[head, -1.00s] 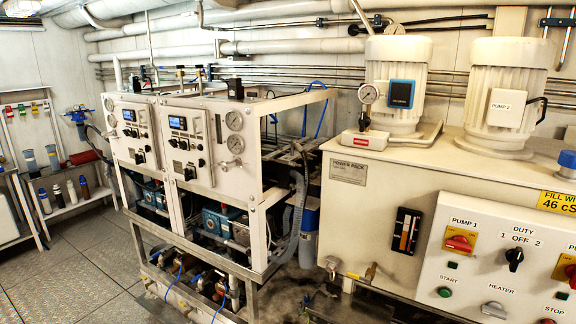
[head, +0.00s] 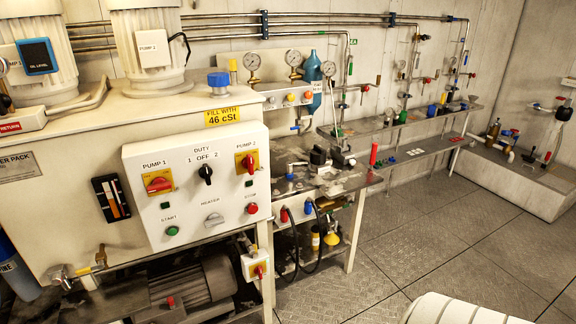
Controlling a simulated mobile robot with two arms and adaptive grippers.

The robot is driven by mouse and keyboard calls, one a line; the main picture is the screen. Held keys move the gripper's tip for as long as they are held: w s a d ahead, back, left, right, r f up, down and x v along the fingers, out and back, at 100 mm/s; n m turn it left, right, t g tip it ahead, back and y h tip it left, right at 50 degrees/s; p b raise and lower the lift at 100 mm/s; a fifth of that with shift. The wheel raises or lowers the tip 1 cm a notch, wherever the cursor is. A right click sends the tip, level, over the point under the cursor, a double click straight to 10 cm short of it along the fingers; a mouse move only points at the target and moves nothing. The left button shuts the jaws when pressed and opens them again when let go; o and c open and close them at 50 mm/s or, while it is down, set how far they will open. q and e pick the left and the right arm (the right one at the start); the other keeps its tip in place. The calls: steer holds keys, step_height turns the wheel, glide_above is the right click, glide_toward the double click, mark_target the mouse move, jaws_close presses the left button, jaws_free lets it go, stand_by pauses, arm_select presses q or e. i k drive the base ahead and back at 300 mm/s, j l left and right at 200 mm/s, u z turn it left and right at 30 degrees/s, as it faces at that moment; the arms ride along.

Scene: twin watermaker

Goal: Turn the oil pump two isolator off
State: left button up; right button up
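The oil pump two isolator (head: 248,163) is a red rotary handle on a yellow plate at the upper right of the white control panel (head: 185,222), under the label PUMP 2. Its handle looks roughly upright. The pump 1 isolator (head: 158,184) is a similar red handle on yellow at the panel's left, and its handle looks roughly level. The black duty selector (head: 205,173) sits between them. Neither of my grippers is in view.
Green start (head: 172,230) and red stop (head: 251,208) buttons and a grey heater knob (head: 214,219) are close by. A small box with a red switch (head: 257,270) hangs below. A cluttered bench (head: 335,183) stands to the right. Plated floor (head: 440,240) in front is open.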

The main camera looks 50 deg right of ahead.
mark_target(247, 163)
steer(key=z, duration=1.3)
